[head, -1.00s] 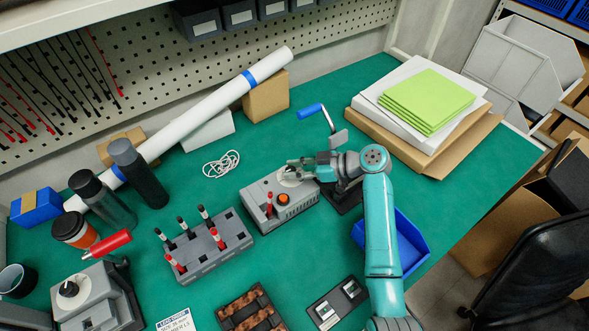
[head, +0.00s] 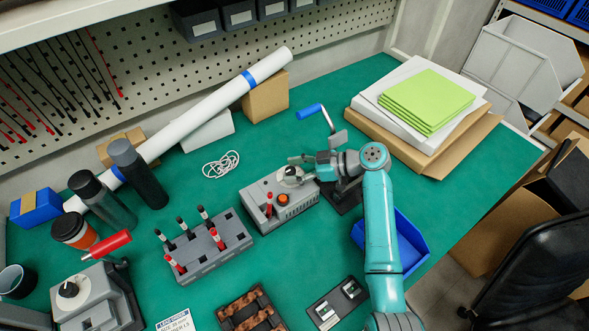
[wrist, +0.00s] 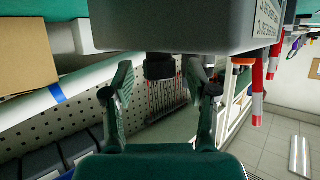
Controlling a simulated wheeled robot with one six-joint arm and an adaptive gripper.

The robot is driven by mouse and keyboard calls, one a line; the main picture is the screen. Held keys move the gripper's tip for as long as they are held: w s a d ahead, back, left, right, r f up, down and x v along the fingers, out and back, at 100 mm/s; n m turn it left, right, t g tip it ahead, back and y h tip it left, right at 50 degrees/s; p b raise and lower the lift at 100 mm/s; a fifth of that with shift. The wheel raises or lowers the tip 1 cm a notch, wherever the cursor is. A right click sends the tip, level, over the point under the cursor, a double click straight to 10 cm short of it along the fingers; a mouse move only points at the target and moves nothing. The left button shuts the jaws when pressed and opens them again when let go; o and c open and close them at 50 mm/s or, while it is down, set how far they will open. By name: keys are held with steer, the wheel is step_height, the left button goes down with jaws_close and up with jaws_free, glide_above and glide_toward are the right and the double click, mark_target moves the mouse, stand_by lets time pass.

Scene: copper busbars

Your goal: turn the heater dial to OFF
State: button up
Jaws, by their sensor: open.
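The grey box (head: 283,205) on the green bench carries a dial (head: 291,174) with a black knob on a pale disc at its top right. I take this as the heater dial; its markings are too small to read. In the wrist view the box (wrist: 185,25) hangs at the top, upside down, with the dark knob (wrist: 160,67) below it. My gripper (head: 299,168) is at the dial. In the wrist view its fingers (wrist: 165,80) are spread, one on each side of the knob, with visible gaps. It holds nothing.
Bare bench lies behind the box.

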steer(key=v, duration=1.2)
steer(key=shift+f, duration=0.1)
